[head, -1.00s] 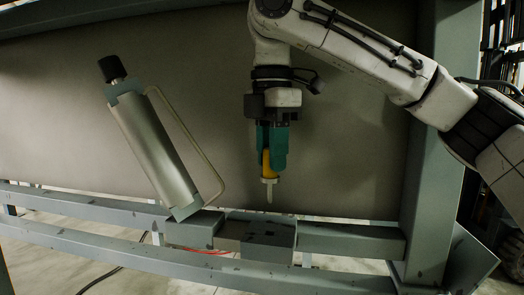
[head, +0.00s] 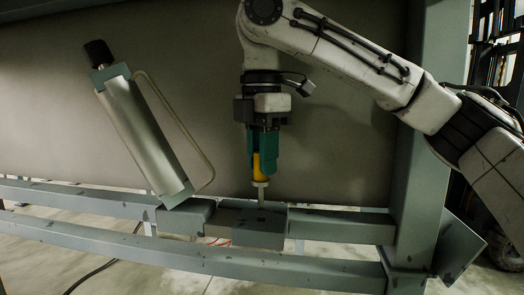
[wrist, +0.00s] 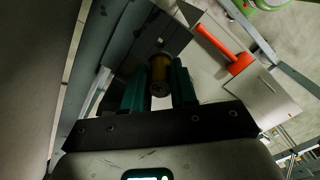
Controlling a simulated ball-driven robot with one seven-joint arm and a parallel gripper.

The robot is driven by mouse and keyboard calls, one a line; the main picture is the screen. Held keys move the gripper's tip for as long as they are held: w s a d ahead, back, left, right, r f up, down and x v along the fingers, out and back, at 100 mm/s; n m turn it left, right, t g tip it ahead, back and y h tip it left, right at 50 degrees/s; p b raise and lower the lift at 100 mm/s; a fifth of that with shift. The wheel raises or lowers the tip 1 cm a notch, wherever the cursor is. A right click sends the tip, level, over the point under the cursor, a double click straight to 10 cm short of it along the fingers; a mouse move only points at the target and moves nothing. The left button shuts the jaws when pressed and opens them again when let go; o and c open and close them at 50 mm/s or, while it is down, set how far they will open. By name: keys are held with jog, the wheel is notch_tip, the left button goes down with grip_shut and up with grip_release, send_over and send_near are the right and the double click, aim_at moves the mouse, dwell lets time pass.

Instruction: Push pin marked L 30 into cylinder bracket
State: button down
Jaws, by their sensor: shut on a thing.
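My gripper (head: 263,150) has teal fingers pointing down and is shut on the yellow handle of a pin (head: 261,170). The pin hangs upright below the fingers, with a pale collar and a thin grey shaft. No L 30 mark can be read on it. The shaft's tip is at the top of a grey bracket block (head: 248,230), near a dark spot there; I cannot tell whether it has entered a hole. A silver cylinder (head: 145,138) leans left above the frame, its lower end beside the block. The wrist view shows the pin's handle (wrist: 160,72) between both fingers.
A bent rod handle (head: 188,135) runs along the cylinder's right side. Grey beams (head: 340,226) cross below, and an upright post (head: 415,175) stands right. The wrist view shows an orange tool (wrist: 224,48) and a pale box (wrist: 265,95) beyond the bracket.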

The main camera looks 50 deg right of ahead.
aim_at(262, 203)
jog(key=shift+f+b, duration=1.05)
jog(key=shift+f, duration=2.15)
jog(key=c, duration=0.8)
grip_release()
notch_tip(262, 203, up, 11)
jog(key=shift+f, duration=0.15)
